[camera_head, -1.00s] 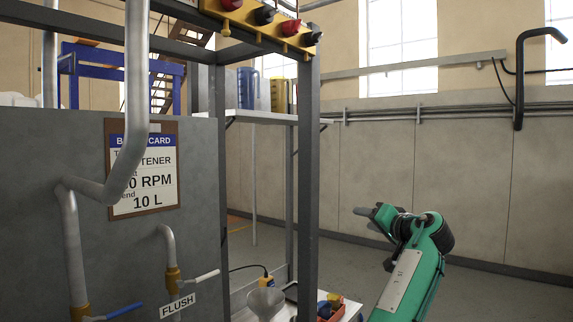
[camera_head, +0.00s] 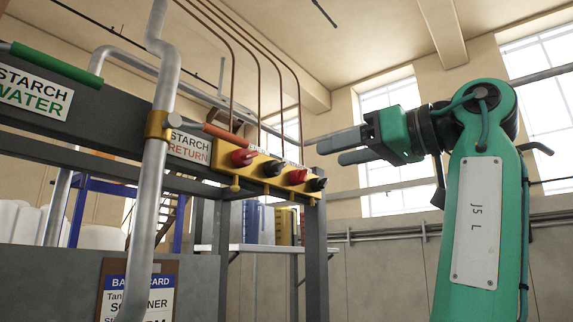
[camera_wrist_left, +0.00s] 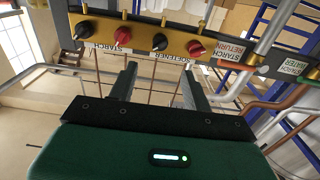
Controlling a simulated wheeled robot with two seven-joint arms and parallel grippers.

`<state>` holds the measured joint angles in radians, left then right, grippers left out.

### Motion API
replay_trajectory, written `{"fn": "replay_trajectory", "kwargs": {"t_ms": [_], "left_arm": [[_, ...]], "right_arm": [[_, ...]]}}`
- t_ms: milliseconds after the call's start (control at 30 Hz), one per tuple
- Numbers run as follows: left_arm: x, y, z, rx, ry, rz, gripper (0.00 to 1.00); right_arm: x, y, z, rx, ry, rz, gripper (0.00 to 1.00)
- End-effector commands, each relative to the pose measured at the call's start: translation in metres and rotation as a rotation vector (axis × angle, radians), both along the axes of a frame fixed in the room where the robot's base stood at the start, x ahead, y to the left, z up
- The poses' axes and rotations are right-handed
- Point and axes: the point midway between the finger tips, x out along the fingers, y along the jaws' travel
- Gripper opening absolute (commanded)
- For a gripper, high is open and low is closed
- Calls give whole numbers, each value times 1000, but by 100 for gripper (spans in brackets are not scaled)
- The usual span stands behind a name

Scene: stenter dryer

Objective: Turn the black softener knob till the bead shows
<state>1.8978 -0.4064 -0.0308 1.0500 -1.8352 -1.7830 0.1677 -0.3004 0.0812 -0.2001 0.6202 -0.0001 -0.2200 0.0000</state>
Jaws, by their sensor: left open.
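The black softener knob (camera_head: 272,168) is second from the left on a yellow panel (camera_head: 226,174). In the left wrist view the same black knob (camera_wrist_left: 159,42) sits beside the upside-down SOFTENER label (camera_wrist_left: 177,57), between two red knobs. I cannot make out a bead. My left gripper (camera_head: 333,149) is open and empty, to the right of the panel and apart from it, fingers pointing left. In the wrist view its two fingers (camera_wrist_left: 160,76) reach towards the panel, the black knob lying beyond the gap between them. My right gripper is not in view.
The panel also carries red knobs (camera_head: 243,157) (camera_head: 297,177) and another black knob (camera_head: 318,184). Copper pipes (camera_head: 258,90) rise behind it. A grey post (camera_head: 316,250) stands under its right end. A thick silver pipe (camera_head: 152,195) stands left, near an orange-handled valve (camera_head: 222,132).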

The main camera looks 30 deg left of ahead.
Motion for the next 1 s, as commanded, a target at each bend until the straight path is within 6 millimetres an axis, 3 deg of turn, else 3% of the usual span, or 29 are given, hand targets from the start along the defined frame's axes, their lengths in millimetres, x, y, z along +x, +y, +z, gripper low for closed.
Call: {"fn": "replay_trajectory", "kwargs": {"t_ms": [300,500,700,1000], "left_arm": [[6,68,3,-2,1,1,50],[9,102,3,0,2,2,50],[10,117,1,1,2,0,50],[10,119,0,1,2,0,50]], "right_arm": [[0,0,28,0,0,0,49],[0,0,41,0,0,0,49],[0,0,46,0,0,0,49],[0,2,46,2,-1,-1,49]]}}
